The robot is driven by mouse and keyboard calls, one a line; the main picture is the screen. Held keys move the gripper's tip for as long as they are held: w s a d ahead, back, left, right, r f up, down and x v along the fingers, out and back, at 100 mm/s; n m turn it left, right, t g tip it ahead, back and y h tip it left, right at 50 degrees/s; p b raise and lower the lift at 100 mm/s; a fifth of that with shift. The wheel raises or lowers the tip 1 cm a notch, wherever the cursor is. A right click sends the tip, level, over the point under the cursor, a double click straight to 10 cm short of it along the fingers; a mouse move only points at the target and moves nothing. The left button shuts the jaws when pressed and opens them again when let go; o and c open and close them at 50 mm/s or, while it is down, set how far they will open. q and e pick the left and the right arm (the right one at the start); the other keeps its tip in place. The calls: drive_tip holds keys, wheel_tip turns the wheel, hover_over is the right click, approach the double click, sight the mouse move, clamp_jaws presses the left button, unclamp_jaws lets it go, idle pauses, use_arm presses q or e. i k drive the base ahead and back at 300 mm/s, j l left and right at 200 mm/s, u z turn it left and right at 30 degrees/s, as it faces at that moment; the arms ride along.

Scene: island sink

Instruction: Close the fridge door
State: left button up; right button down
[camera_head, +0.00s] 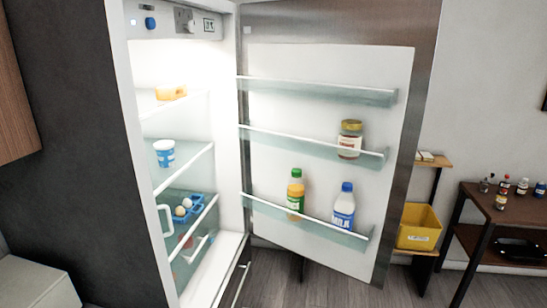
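The fridge (238,252) stands open, left of the middle of the view, with its lit inside showing. Its door (300,60) is swung wide open to the right, with the white inner face and several glass door shelves turned toward me. A jar (350,139) is on the middle door shelf. A juice bottle (296,192) and a milk bottle (344,206) stand on the lower door shelf. The door's outer face and any outside handle are hidden. Neither of my grippers is in view.
Inside the fridge are a blue-and-white cup (164,153) and a blue egg tray (190,207). Right of the door stand a small shelf with a yellow bin (419,227) and a dark table (488,205) with several small bottles. Wooden floor (325,288) shows below the door.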

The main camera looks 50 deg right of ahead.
sight(309, 67)
drive_tip(key=k+l, duration=0.1)
drive_tip(key=l, duration=0.8)
drive_tip(key=k+l+u, duration=0.1)
drive_tip(key=l, duration=0.3)
drive_tip(key=k+l, duration=0.15)
drive_tip(key=l, duration=0.3)
drive_tip(key=k+l, duration=0.1)
drive_tip(key=l, duration=0.35)
